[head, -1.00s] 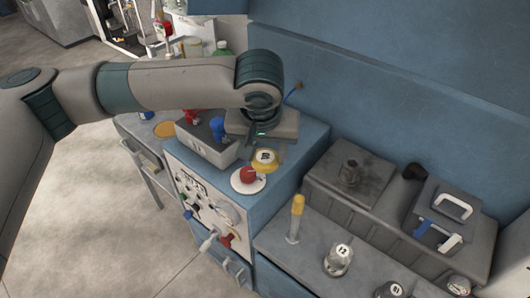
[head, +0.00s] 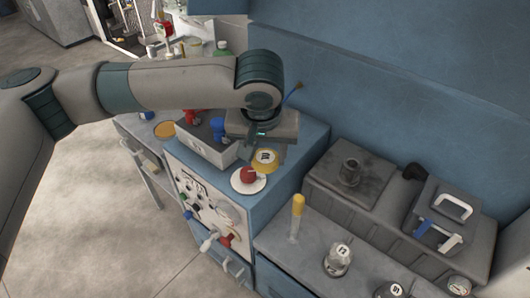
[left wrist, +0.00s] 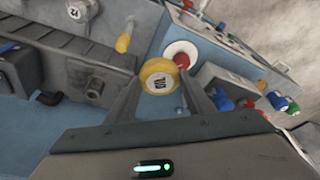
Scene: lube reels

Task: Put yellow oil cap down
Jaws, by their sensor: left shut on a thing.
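The yellow oil cap (head: 266,161) has a pale top with a dark mark. It also shows in the left wrist view (left wrist: 159,77), between the two fingers. My left gripper (left wrist: 162,84) is shut on the cap, pointing down over the top of the blue cabinet (head: 298,163). The cap is beside a red knob on a white disc (head: 249,187). I cannot tell whether the cap touches the cabinet top. The left fingers are partly hidden by the gripper body in the head view. My right gripper is not in view.
A grey box (head: 208,148) with red and blue fittings stands left of the cap. A lower bench to the right holds a yellow-topped cylinder (head: 297,219), a numbered metal container (head: 337,259) and grey tanks (head: 349,190). The cabinet top right of the cap is clear.

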